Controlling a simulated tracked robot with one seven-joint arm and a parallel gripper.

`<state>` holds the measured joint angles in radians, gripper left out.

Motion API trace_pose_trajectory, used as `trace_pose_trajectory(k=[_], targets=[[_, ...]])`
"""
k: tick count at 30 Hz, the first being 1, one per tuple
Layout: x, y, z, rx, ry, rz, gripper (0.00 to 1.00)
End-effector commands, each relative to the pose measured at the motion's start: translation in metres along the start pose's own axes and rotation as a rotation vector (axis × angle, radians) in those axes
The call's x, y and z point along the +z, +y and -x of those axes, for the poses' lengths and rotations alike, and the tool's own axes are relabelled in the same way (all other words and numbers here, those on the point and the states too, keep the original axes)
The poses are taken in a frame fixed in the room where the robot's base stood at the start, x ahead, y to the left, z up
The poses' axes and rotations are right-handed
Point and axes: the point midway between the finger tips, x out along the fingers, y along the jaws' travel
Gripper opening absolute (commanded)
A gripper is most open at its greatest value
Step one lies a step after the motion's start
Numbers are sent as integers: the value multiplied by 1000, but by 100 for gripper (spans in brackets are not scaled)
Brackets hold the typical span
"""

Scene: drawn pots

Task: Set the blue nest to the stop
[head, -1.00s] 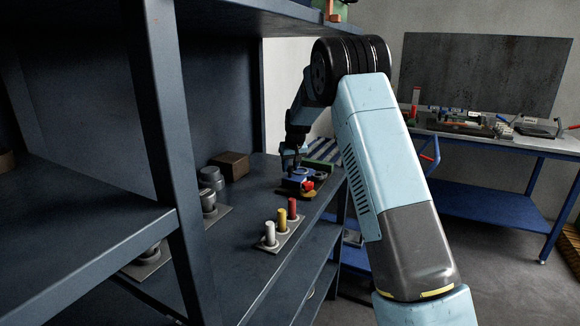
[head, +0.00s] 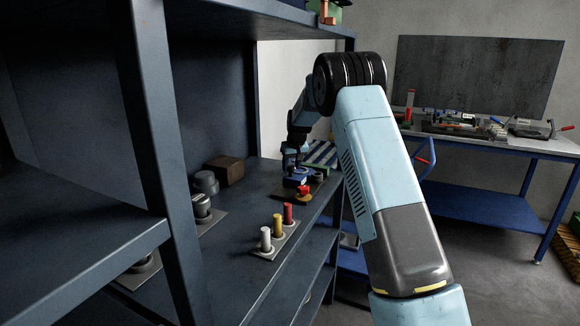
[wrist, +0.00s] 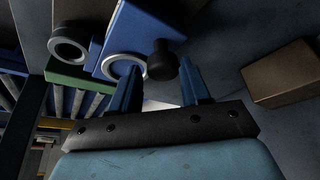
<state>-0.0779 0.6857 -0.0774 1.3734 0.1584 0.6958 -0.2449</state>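The blue nest (head: 297,178) is a small blue block on the shelf, under my gripper in the head view. In the wrist view it is a blue block (wrist: 150,28) with a pale ring (wrist: 122,66) at one end and a round black knob (wrist: 162,62) standing from it. My gripper (wrist: 160,88) is open, its two blue fingers apart on either side of the knob, with gaps visible. I cannot tell whether the fingertips reach down beside it. A red knob (head: 304,190) sits in front of the block in the head view. No stop can be made out clearly.
A plate with white (head: 265,239), yellow (head: 277,225) and red (head: 288,214) pegs stands nearer on the shelf. A brown box (head: 226,169) and grey cylinders (head: 201,206) are to the left. A shelf upright (head: 165,160) stands in the left foreground. A workbench (head: 480,140) is behind right.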

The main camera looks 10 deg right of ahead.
Motion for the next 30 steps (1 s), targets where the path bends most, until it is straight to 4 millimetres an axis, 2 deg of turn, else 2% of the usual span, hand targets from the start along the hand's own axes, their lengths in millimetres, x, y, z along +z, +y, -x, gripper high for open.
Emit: trace_pose_trajectory(k=[4,14,20,30], targets=[[1,0,0,-1,-2,-1,60],[1,0,6,-2,-2,-1,60],[0,1,34,-2,0,-1,60],[0,1,100,-1,-1,-1,60]])
